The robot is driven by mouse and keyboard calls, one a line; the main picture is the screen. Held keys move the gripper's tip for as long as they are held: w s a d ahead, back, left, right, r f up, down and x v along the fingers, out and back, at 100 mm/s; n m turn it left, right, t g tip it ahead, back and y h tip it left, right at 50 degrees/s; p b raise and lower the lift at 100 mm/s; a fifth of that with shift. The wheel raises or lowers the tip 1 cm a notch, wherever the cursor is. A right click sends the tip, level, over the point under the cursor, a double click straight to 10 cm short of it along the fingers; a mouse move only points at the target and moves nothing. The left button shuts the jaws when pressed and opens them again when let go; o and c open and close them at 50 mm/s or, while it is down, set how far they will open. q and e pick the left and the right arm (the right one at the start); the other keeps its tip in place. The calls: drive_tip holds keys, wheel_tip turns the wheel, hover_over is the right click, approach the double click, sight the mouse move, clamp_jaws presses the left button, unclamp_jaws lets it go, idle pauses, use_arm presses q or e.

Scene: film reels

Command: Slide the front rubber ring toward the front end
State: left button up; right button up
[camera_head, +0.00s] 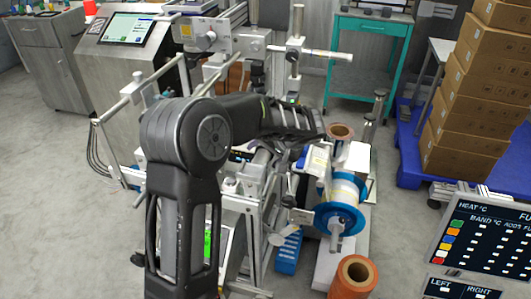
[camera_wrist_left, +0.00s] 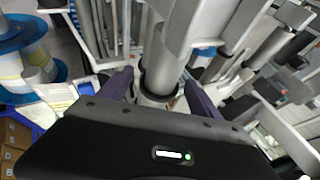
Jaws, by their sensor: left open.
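In the left wrist view, a grey shaft (camera_wrist_left: 165,55) runs down between the fingers of my left gripper (camera_wrist_left: 158,88). A dark ring (camera_wrist_left: 158,84) sits around this shaft, between the two purple fingers. The gripper is open, with one finger on each side of the shaft. I cannot tell whether either finger touches the ring. In the head view my arm covers this part of the machine, and the rubber rings cannot be made out. My right gripper is not in view.
A blue-flanged reel (camera_head: 340,218) stands right of my forearm, with copper-coloured rolls behind and in front (camera_head: 353,276). Machine frame bars crowd the gripper. Stacked cartons (camera_head: 480,95) stand on a blue pallet at the right. Grey floor (camera_head: 55,190) is clear at the left.

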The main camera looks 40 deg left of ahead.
use_arm(q)
drive_tip(key=shift+c, duration=0.3)
clamp_jaws()
idle(0.6)
